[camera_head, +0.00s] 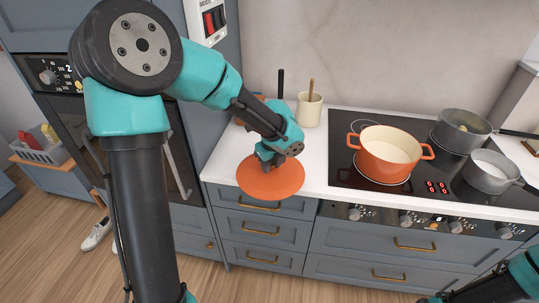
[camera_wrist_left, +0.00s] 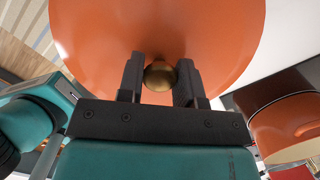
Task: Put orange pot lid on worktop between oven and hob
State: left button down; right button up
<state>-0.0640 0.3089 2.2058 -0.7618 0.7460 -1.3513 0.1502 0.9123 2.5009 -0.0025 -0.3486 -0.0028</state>
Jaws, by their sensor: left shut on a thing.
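The orange pot lid (camera_head: 271,182) is a round disc over the front part of the white worktop, between the oven and the hob. My left gripper (camera_head: 268,163) is above its middle. In the left wrist view the left gripper (camera_wrist_left: 160,80) is shut on the lid's round brass knob (camera_wrist_left: 159,76), and the lid (camera_wrist_left: 215,35) fills the upper view. I cannot tell whether the lid touches the worktop (camera_head: 225,158). The orange pot (camera_head: 388,160) stands uncovered on the black hob (camera_head: 345,125). The oven (camera_head: 75,115) is at the left. My right gripper is out of view.
A cream utensil crock (camera_head: 309,110) stands at the back of the worktop. Two grey pans (camera_head: 461,130) (camera_head: 490,172) stand on the hob's right side. Drawers with brass handles (camera_head: 262,230) lie below. Free worktop shows left of the hob.

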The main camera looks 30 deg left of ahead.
pick_arm(q)
jog(key=w+a, duration=0.2)
jog(key=w, duration=0.2)
jog(key=w+a+f, duration=0.1)
jog(key=w+a, duration=0.2)
jog(key=w, duration=0.2)
jog(key=w+a, duration=0.3)
jog(key=w, duration=0.1)
jog(key=shift+w+a+f, duration=0.2)
jog(key=shift+w+a, duration=0.05)
jog(key=shift+w, duration=0.05)
jog(key=shift+f, duration=0.1)
jog(key=shift+f, duration=1.65)
jog(key=shift+f, duration=0.15)
jog(key=c, duration=0.8)
grip_release()
